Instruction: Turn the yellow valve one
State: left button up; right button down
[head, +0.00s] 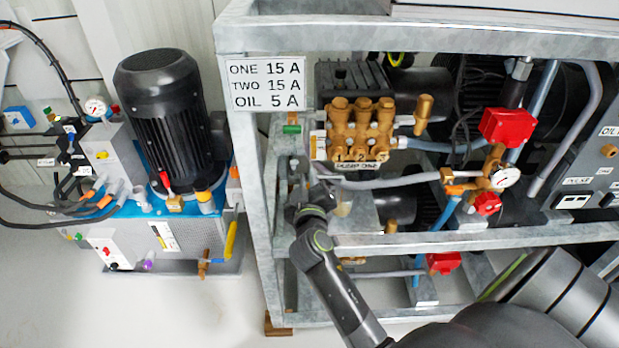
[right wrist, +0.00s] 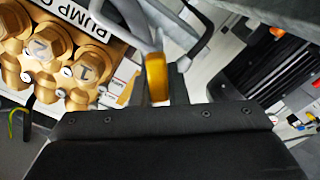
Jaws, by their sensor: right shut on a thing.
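The yellow valve handle (right wrist: 157,78) shows in the right wrist view as a short upright bar just beyond my right gripper's dark body. My right gripper (head: 322,190) is below the brass pump block (head: 360,128) marked 1, 2, 3 in the head view. It is shut on the yellow handle. In the head view the gripper and wrist mostly cover the handle, so its exact angle is hard to tell. The numbered brass caps (right wrist: 42,48) and the "PUMP" label show at the left of the right wrist view. My left gripper is not in view.
A galvanized frame (head: 255,200) surrounds the pump, with an upright post just left of my gripper. Grey hoses (head: 400,181) run close by. A red valve handle (head: 508,126) and a gauge (head: 505,176) are to the right. A black motor (head: 160,110) stands left.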

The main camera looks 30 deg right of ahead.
jog(key=shift+r, duration=0.1)
dwell(0.3)
jog(key=c, duration=1.4)
grip_release()
jog(key=shift+c, duration=0.2)
jog(key=shift+s, duration=0.1)
